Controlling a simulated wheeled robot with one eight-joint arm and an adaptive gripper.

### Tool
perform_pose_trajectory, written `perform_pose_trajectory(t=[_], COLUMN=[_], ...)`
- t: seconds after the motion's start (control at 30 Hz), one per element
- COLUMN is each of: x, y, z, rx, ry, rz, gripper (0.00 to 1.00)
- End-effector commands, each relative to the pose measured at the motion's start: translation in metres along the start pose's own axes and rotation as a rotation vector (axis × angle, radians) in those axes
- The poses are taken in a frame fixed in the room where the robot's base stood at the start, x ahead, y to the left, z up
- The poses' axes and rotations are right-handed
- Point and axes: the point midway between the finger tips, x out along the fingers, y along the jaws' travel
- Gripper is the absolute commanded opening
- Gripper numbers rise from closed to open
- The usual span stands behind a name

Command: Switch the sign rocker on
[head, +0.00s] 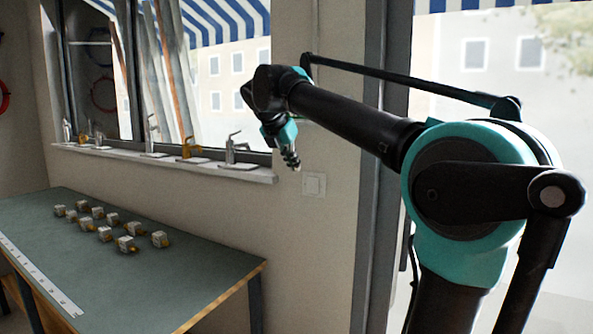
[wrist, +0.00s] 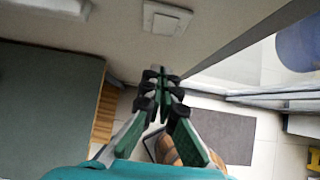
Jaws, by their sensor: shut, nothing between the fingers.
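The white rocker switch (head: 313,184) is on the wall between the window and the door frame, below the level of the sill. It also shows at the top of the wrist view (wrist: 166,18). My gripper (head: 293,163) is just up and to the left of the switch in the head view. In the wrist view my gripper (wrist: 161,73) has its fingertips together with nothing between them, and the switch lies beyond them, apart from them in the picture. Whether the rocker is pressed on or off is too small to tell.
A green-topped table (head: 150,280) with several small boxes stands below the window. The window sill (head: 160,160) carries several taps and juts out left of the switch. The door frame (head: 368,200) stands to its right. The wall around the switch is bare.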

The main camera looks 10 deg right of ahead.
Motion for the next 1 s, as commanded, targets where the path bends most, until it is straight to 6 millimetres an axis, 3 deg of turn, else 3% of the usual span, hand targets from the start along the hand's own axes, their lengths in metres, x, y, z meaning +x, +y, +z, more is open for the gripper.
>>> perform_pose_trajectory(t=[0.77,1.0], x=[0.01,0.037], y=[0.003,0.002], z=[-0.013,-0.013], rx=[0.001,0.004], ry=[0.0,0.0], rz=[-0.001,-0.001], gripper=[0.0,0.0])
